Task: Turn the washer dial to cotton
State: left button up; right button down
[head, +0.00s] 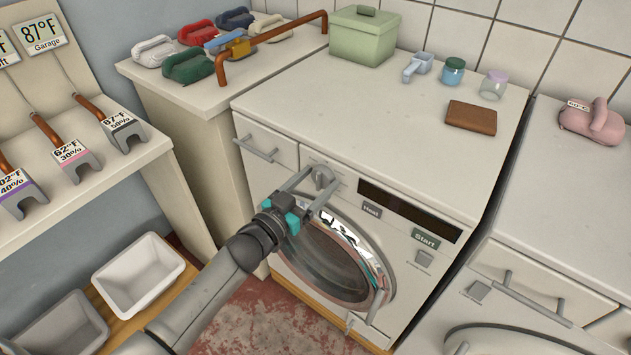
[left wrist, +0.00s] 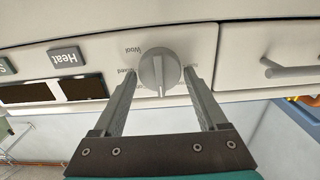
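The washer (head: 345,215) is a white front-loader with a round door below its control panel. Its dial (head: 322,175) is a grey knob left of the dark display. In the left wrist view, where the panel lettering is upside down, the dial (left wrist: 158,68) has a raised ridge. "Wool" and a partly covered label ending in "xed" show beside it; other lettering is hidden or unreadable. My left gripper (head: 317,184) is open, with one finger on each side of the dial. The wrist view shows the fingertips (left wrist: 160,74) apart, with gaps to the knob. My right gripper is not in view.
A Heat button (head: 372,210), a display (head: 410,210) and a Start button (head: 425,238) lie right of the dial. A drawer handle (head: 256,149) sticks out to its left. A green box (head: 364,38) and small containers stand on top.

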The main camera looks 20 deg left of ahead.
pick_arm(q)
jog(key=c, duration=1)
jog(key=shift+o, duration=0.2)
jog(key=m, duration=0.3)
jog(key=shift+d+m, duration=0.1)
jog(key=shift+m, duration=0.3)
jog(key=m, duration=0.4)
jog(key=shift+s+f+m, duration=0.1)
jog(key=shift+m, duration=0.3)
jog(key=shift+d, duration=0.1)
jog(key=o, duration=1.4)
jog(key=shift+c, duration=0.2)
jog(key=shift+s, duration=0.1)
